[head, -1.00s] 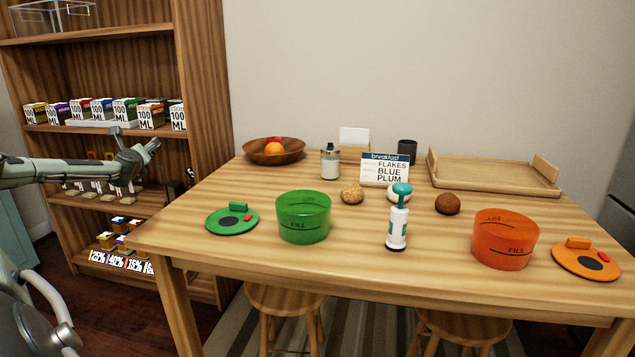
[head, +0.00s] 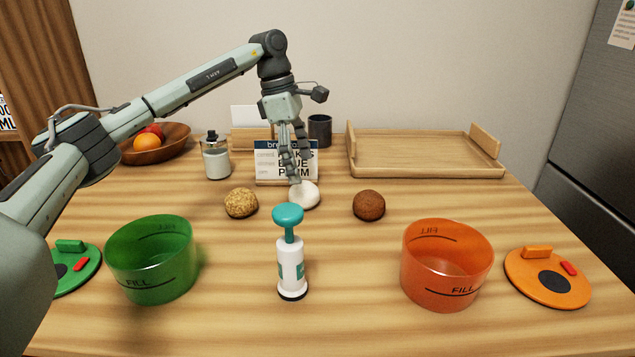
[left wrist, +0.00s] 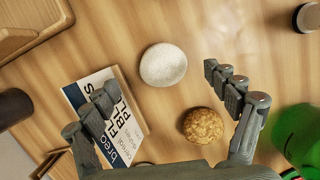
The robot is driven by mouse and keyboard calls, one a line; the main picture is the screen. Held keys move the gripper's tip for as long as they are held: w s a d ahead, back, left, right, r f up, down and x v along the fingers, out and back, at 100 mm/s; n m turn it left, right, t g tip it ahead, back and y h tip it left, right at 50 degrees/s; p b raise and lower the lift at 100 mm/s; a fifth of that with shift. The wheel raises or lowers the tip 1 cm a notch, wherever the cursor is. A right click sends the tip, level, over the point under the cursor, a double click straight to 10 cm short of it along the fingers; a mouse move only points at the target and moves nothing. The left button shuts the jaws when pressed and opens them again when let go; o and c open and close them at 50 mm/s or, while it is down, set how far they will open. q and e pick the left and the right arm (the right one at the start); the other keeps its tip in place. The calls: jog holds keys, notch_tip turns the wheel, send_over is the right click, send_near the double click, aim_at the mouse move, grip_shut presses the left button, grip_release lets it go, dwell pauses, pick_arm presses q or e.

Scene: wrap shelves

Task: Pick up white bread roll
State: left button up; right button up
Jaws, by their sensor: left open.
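The white bread roll (head: 306,195) lies on the table between a seeded golden roll and a brown roll, partly behind the pump bottle's teal top. In the left wrist view the white roll (left wrist: 163,65) is whole and unobstructed, ahead of the fingertips and between their lines. My left gripper (head: 297,178) points down just above and behind the white roll, in front of the breakfast sign. Its fingers are spread and empty, as the left wrist view also shows (left wrist: 160,90). My right gripper is not in view.
The breakfast sign (head: 270,163) stands close behind the roll. The golden roll (head: 241,203) and brown roll (head: 369,205) flank it. A pump bottle (head: 291,262) stands in front, between green (head: 150,275) and orange (head: 440,285) tubs. A wooden tray (head: 425,178) sits back right.

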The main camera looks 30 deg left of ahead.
aim_at(302, 185)
pick_arm(q)
jog(key=shift+w+a+r+y, duration=0.15)
jog(key=shift+r+y, duration=0.35)
jog(key=shift+m+g, duration=0.3)
jog(key=f, duration=0.5)
jog(key=d+f, duration=0.1)
jog(key=f, duration=0.1)
jog(key=shift+s+f, duration=0.15)
jog(key=shift+s, duration=0.05)
jog(key=c, duration=1.2)
jog(key=shift+c, duration=0.2)
